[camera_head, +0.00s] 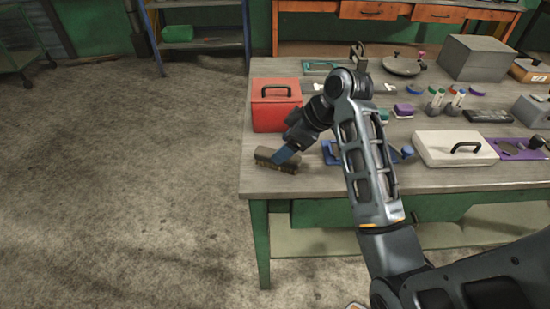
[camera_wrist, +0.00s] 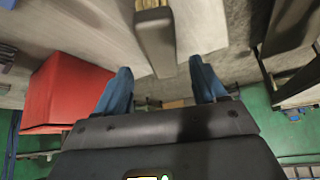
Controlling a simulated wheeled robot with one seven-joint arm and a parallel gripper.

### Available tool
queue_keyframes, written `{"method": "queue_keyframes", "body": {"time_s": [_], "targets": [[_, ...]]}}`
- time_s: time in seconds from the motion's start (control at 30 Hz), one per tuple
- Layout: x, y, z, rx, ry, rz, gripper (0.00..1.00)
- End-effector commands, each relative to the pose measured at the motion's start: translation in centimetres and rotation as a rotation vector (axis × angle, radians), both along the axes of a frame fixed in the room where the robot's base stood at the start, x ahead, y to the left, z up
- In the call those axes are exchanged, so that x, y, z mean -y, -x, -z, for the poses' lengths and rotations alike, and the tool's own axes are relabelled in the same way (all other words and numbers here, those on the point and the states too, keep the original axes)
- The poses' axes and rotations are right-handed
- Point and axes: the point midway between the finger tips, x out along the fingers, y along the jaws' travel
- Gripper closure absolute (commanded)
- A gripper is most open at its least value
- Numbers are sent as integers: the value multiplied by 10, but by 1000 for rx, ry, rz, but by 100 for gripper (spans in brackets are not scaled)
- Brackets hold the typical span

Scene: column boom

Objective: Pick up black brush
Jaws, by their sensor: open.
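The black brush (camera_head: 277,161) lies near the front left corner of the workbench (camera_head: 330,186). It looks dark grey-brown, with a paler bristled side. In the wrist view the brush (camera_wrist: 156,42) reaches down into the gap between my two blue fingers, with space on both sides. My gripper (camera_head: 286,154) is right at the brush in the head view, and its fingers (camera_wrist: 160,66) are spread apart in the wrist view. I cannot tell whether a finger touches the brush. My arm hides part of the bench behind it.
A red box (camera_head: 276,104) with a black handle stands just behind the brush; it also shows in the wrist view (camera_wrist: 66,95). A blue tray (camera_head: 333,153) and a white handled box (camera_head: 454,148) lie to the right. Open floor (camera_head: 130,180) lies left of the bench.

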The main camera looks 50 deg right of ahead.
Motion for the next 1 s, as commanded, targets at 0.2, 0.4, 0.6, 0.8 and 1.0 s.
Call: {"method": "queue_keyframes", "body": {"time_s": [0.2,0.4,0.6,0.8,1.0], "targets": [[-8,-13,28,-2,-1,-2,30],[-10,-20,40,-1,0,0,30],[-10,-20,40,0,0,0,30],[-10,-20,40,0,0,0,49],[-9,-20,40,0,0,0,68]]}}
